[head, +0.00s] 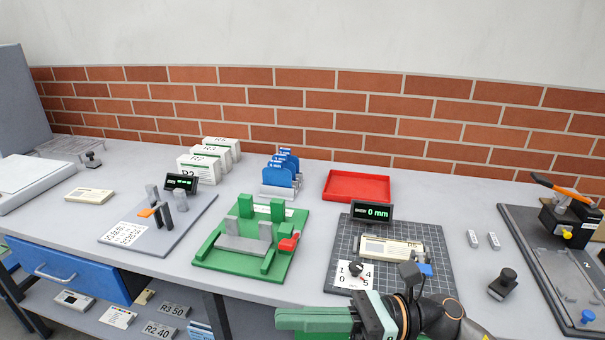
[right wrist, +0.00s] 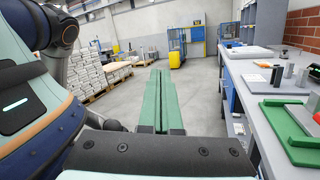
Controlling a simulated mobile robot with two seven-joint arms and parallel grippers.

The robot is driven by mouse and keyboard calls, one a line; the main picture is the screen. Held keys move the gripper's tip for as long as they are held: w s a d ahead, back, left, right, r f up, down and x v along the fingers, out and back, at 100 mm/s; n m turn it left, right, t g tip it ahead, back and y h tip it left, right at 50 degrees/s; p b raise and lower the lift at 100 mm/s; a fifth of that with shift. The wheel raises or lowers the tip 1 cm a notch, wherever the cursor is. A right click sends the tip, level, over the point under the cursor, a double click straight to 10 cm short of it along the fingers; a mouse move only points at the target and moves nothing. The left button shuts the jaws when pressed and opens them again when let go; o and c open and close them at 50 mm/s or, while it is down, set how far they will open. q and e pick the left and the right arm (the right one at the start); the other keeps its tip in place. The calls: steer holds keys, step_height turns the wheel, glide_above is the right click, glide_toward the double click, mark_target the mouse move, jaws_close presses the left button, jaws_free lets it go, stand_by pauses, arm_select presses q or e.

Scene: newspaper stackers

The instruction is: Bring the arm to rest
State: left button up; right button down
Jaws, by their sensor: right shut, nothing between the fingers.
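My right gripper (head: 312,320) is at the bottom of the head view, with green fingers pointing left in front of the bench's front edge. In the right wrist view its two green fingers (right wrist: 155,100) lie side by side, closed, with nothing between them. They point along the aisle beside the bench and touch nothing. My left gripper is in neither view.
The grey bench (head: 60,225) holds a green fixture (head: 210,262), a dark grid mat (head: 440,285) with a display reading 0 mm, a red tray (head: 357,186) and white boxes (head: 200,165). A blue drawer (head: 75,275) hangs below. The aisle floor (right wrist: 200,90) is clear.

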steer(key=w+d+f+m+t+h, duration=0.35)
steer(key=m+t, duration=0.25)
steer(key=m, duration=0.5)
steer(key=w+d+f+m+t+h, duration=0.25)
steer(key=f+m+t, duration=0.35)
steer(key=m, duration=0.6)
steer(key=w+d+f+m+t+h, duration=0.2)
steer(key=d+f+m+t+h, duration=0.15)
steer(key=m+t, duration=0.55)
steer(key=s+d+f+m+g+h, duration=0.4)
steer(key=s+f+m, duration=0.4)
steer(key=f, duration=0.3)
steer(key=s+d+f+m+g+h+p, duration=0.1)
steer(key=s+d+f+m+g+h, duration=0.3)
steer(key=s+f+m+g, duration=0.2)
step_height(320, 180, down, 6)
steer(key=s+m, duration=0.2)
steer(key=m, duration=0.2)
steer(key=shift+s, duration=0.15)
